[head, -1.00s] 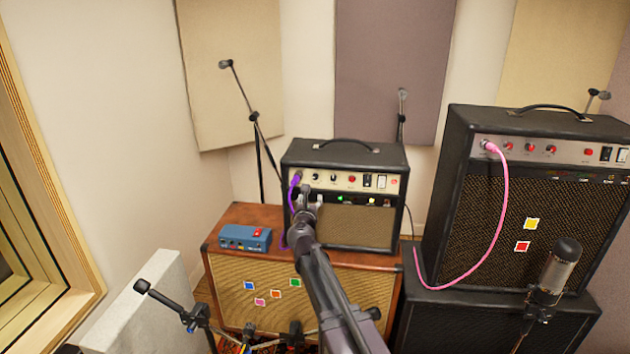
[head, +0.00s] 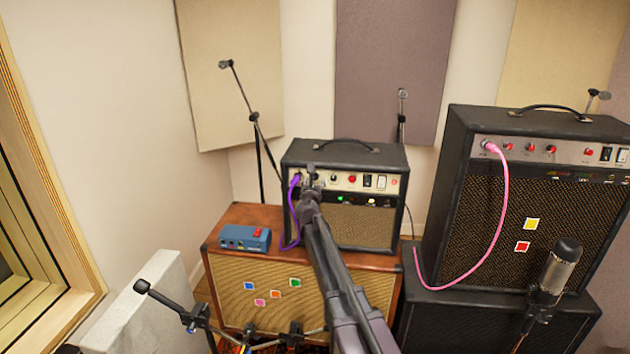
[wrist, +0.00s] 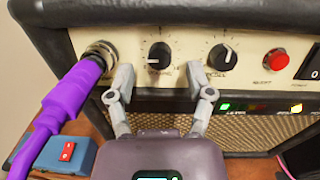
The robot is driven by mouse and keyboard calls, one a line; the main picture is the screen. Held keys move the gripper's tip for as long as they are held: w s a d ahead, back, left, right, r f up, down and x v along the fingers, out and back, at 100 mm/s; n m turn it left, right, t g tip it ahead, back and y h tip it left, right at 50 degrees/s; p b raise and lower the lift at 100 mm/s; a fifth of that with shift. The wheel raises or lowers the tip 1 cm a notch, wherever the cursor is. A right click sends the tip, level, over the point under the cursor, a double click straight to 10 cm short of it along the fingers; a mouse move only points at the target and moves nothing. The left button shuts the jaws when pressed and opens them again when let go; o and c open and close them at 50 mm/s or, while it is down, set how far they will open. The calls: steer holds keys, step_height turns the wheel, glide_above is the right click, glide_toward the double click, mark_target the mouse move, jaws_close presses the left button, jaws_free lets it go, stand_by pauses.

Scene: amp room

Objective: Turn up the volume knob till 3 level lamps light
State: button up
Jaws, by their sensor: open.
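My gripper (wrist: 160,80) is open, its two fingers pointing at the small amp's control panel. In the wrist view a black knob (wrist: 158,55) with a white pointer sits between and just beyond the fingertips, with a gap on each side. The label under it is only partly legible. A second black knob (wrist: 222,57) is to its right, outside the fingers. Below the panel a green level lamp (wrist: 225,107) is lit; other lamps may be hidden behind the right finger. In the head view my gripper (head: 312,176) covers the left part of the small amp (head: 362,228).
A purple cable plug (wrist: 72,88) sits in the jack close left of my left finger. A red button (wrist: 274,61) and switches are further right. A blue pedal (head: 244,238) stands beside the amp on the brown cabinet (head: 225,272). A larger amp (head: 500,220) stands right.

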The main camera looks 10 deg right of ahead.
steer(key=shift+x, duration=0.9)
jaws_close()
